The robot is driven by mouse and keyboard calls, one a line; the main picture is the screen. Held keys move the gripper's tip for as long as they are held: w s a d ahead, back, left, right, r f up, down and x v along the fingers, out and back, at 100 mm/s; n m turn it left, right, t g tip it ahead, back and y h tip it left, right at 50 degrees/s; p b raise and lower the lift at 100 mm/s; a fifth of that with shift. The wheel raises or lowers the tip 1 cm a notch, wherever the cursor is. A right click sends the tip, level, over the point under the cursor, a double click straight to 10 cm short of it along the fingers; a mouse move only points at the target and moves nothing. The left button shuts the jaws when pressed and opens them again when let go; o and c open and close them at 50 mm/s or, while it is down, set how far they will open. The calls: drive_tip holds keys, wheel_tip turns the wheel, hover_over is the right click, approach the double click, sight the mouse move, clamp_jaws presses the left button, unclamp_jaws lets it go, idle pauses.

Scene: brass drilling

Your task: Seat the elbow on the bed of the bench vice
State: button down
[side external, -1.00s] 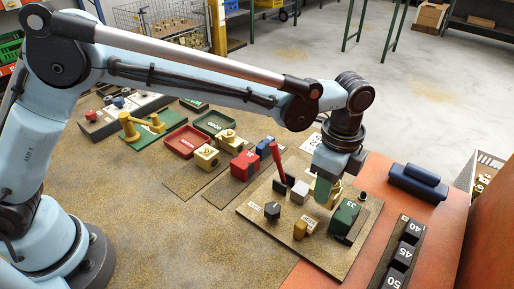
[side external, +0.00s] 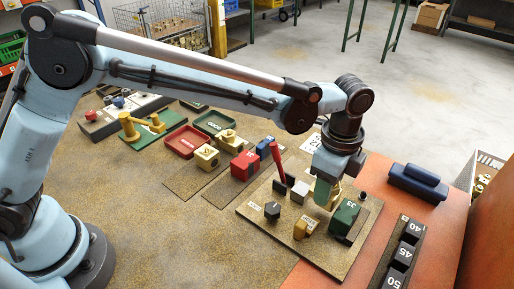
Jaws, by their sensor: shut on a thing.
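My gripper (side external: 326,192) points down over the right part of a speckled brown board (side external: 262,227). It is shut on a brass elbow (side external: 336,193), which shows only in part behind and beside the fingers. A green block marked 35 (side external: 346,213) stands just right of the elbow. I cannot tell which of these parts make up the bench vice. The fingers hide the spot under the elbow, so I cannot tell whether it touches anything.
A small brass block (side external: 301,230) and a dark hex piece (side external: 272,210) lie at the board's front. A dark blue roller-like object (side external: 418,182) and a numbered black rack (side external: 403,255) lie right, on orange surface.

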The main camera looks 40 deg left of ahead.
drive_tip(key=shift+f, duration=1.4)
idle(1.7)
drive_tip(key=shift+c, duration=0.7)
unclamp_jaws()
drive_tip(key=shift+r, duration=3.5)
